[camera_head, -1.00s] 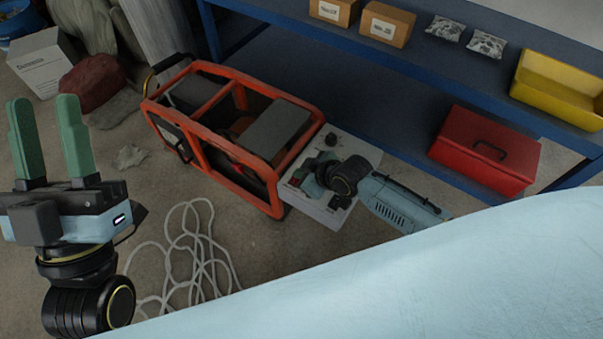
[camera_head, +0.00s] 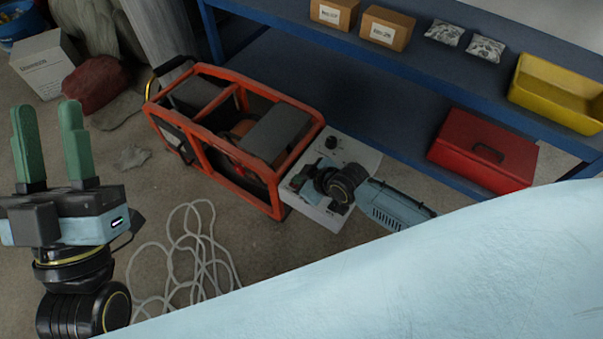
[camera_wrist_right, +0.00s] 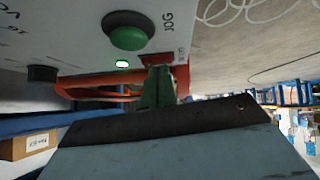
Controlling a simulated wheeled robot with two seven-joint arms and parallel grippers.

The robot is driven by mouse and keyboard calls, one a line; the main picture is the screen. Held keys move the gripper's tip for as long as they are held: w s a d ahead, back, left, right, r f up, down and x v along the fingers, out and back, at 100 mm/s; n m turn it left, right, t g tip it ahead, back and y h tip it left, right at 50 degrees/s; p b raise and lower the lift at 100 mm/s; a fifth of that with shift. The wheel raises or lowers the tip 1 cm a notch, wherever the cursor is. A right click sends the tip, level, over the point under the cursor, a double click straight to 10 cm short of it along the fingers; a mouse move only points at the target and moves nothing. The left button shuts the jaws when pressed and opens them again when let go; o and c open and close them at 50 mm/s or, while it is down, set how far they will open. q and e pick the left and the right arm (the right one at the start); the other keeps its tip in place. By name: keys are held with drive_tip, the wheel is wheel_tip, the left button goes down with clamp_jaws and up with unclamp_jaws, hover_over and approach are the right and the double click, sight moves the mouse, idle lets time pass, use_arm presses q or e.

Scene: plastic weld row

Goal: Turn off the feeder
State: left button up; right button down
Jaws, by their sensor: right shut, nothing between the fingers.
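The feeder is an orange-framed machine (camera_head: 240,88) on the floor, with a pale control panel (camera_head: 357,153) at its right end. In the right wrist view the panel (camera_wrist_right: 60,45) carries a green round button (camera_wrist_right: 128,32) marked JOG, a lit green lamp (camera_wrist_right: 122,64) and a black knob (camera_wrist_right: 42,74). A dark red part (camera_wrist_right: 182,72) shows just behind my right fingertips; its exact shape is hidden. My right gripper (camera_wrist_right: 160,72) is shut and empty, close to the panel; I cannot tell whether it touches. My left gripper (camera_head: 45,108) is open and empty, away from the feeder.
A blue shelf (camera_head: 290,75) stands behind the feeder, with a red toolbox (camera_head: 485,150), a yellow bin (camera_head: 560,90) and cardboard boxes (camera_head: 385,27). White cable (camera_head: 185,255) lies coiled on the floor in front. My pale arm covers the lower right.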

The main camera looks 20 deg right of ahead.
drive_tip(key=shift+s+a+r, duration=0.1)
drive_tip(key=shift+s+a, duration=0.05)
drive_tip(key=shift+a, duration=0.1)
